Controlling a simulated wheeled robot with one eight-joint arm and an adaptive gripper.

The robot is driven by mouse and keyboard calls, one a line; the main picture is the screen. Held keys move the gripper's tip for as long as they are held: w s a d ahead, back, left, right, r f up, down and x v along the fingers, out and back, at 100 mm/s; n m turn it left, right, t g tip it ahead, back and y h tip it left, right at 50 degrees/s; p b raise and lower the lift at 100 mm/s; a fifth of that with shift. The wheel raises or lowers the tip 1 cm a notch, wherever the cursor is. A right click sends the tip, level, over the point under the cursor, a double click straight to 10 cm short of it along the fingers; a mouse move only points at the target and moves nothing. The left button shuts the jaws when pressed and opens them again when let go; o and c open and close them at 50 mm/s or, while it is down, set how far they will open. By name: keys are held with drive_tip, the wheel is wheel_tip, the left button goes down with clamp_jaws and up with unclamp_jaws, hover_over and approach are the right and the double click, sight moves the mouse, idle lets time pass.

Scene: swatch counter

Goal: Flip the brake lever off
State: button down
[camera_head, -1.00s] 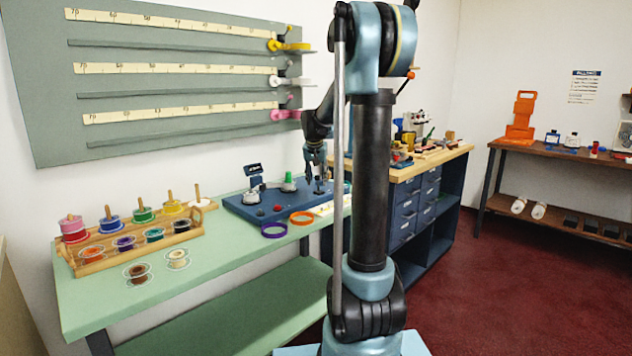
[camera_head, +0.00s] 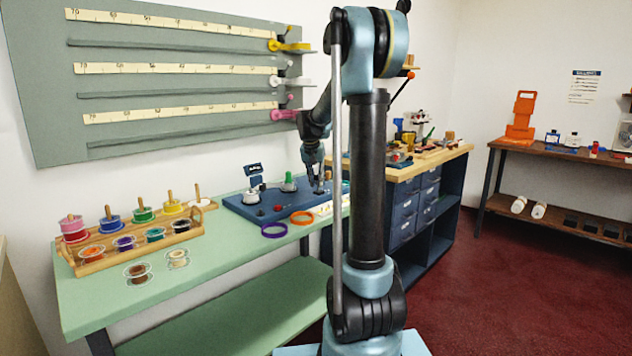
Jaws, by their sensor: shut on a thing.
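A dark blue winder base (camera_head: 250,212) sits at the far right of the green counter. It carries a pale round knob (camera_head: 254,194), a green cone (camera_head: 289,183) and red buttons. The brake lever is a small dark upright part near the base's right end (camera_head: 322,186). My gripper (camera_head: 318,183) points down over that end, with its fingertips at the lever. It is shut on the lever; the fingertips are small, and the lever's exact angle is partly hidden by them.
A purple ring (camera_head: 274,231) and an orange ring (camera_head: 302,218) lie in front of the base. A wooden rack (camera_head: 110,262) with several spools stands to the left. The green counter's front is mostly clear. Ruler rails (camera_head: 170,68) hang on the wall behind.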

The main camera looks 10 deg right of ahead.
drive_tip(key=shift+w+a+f+g+h, duration=0.2)
drive_tip(key=shift+w+a+g+h, duration=0.1)
drive_tip(key=shift+w+g+h, duration=0.4)
drive_tip(key=shift+s, duration=0.25)
drive_tip(key=c, duration=1.5)
unclamp_jaws()
drive_tip(key=shift+o, duration=0.2)
drive_tip(key=v, duration=1.2)
drive_tip(key=shift+w+d, duration=0.15)
